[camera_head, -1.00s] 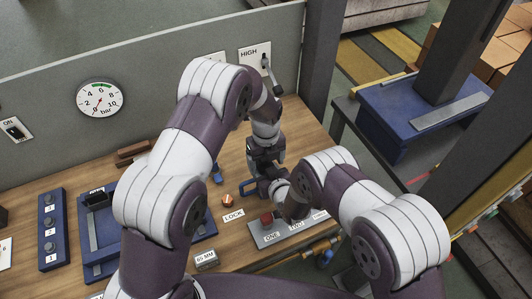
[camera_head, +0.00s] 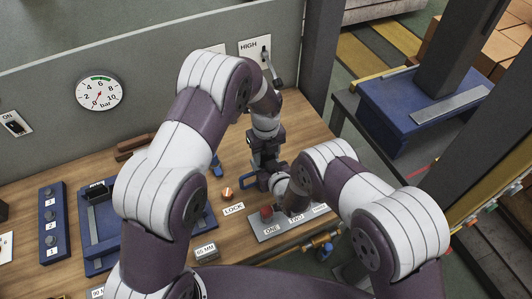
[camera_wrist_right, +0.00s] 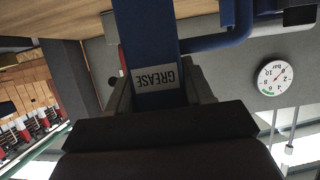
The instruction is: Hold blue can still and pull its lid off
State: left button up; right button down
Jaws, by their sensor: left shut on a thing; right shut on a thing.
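The blue can (camera_wrist_right: 150,30) with a GREASE label fills the top middle of the right wrist view, upside down there. My right gripper (camera_wrist_right: 160,95) is shut on the can's body near the label. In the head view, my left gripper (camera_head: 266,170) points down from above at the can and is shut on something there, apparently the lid. The lid itself and the contact are hidden by grippers and arm links.
A grey plate with a red knob (camera_head: 266,212) and labels lies close in front of the can. A small orange-topped piece (camera_head: 227,194) and the LOCK label lie to the left. The back wall (camera_head: 150,60) carries a gauge (camera_head: 99,90) and a lever (camera_head: 266,54).

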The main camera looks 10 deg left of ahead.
pick_arm(q)
jog(key=shift+r, duration=1.1)
jog(key=shift+r, duration=2)
pick_arm(e)
jog(key=shift+c, duration=1.8)
grip_release()
